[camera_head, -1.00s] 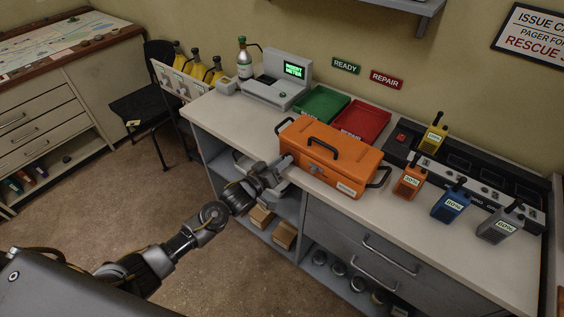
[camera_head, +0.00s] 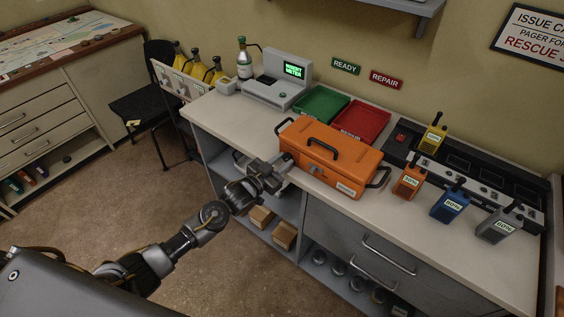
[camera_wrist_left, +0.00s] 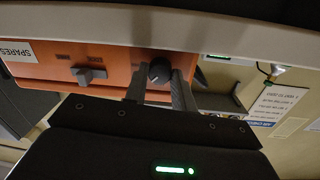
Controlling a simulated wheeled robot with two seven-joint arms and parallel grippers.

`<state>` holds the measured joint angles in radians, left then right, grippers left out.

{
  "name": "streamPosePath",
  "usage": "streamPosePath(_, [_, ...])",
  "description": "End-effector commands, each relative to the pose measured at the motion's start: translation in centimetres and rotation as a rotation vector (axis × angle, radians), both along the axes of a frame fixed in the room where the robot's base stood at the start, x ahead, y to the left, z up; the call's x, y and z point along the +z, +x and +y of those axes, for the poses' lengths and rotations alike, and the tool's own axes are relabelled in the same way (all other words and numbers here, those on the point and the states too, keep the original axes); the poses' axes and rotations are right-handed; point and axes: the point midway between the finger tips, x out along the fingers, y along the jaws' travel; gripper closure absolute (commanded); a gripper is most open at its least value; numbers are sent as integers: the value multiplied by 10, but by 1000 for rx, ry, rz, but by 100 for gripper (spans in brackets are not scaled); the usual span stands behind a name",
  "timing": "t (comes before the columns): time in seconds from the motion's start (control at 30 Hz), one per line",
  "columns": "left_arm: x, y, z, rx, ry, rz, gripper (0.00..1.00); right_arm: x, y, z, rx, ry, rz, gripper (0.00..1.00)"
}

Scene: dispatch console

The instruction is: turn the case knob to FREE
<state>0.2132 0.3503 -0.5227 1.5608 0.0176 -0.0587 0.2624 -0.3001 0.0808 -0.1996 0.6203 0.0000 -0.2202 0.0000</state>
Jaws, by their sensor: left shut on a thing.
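The orange case (camera_head: 338,158) stands at the counter's front edge, lid closed, dark handle on top. My left gripper (camera_head: 286,162) reaches the left part of its front face. In the left wrist view, which shows the case (camera_wrist_left: 115,65) upside down, my left gripper (camera_wrist_left: 161,80) is shut on a dark round knob (camera_wrist_left: 160,70) with a pale mark. In the head view my gripper hides the dark knob; the grey knob (camera_head: 314,169) shows. My right gripper is not in view.
Green (camera_head: 319,104) and red (camera_head: 362,121) trays lie behind the case. Orange (camera_head: 409,182), blue (camera_head: 449,202) and grey (camera_head: 499,226) radios stand to its right. Open shelves with boxes (camera_head: 284,235) are below my left gripper.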

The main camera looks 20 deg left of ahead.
Motion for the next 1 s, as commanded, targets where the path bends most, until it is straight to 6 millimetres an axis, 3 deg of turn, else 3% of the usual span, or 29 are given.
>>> streamPosePath(0.6, [0,0,-1,-1,520,-221,97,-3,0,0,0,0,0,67])
streamPosePath(1.0, [0,-1,-2,-1,731,-309,97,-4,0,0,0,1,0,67])
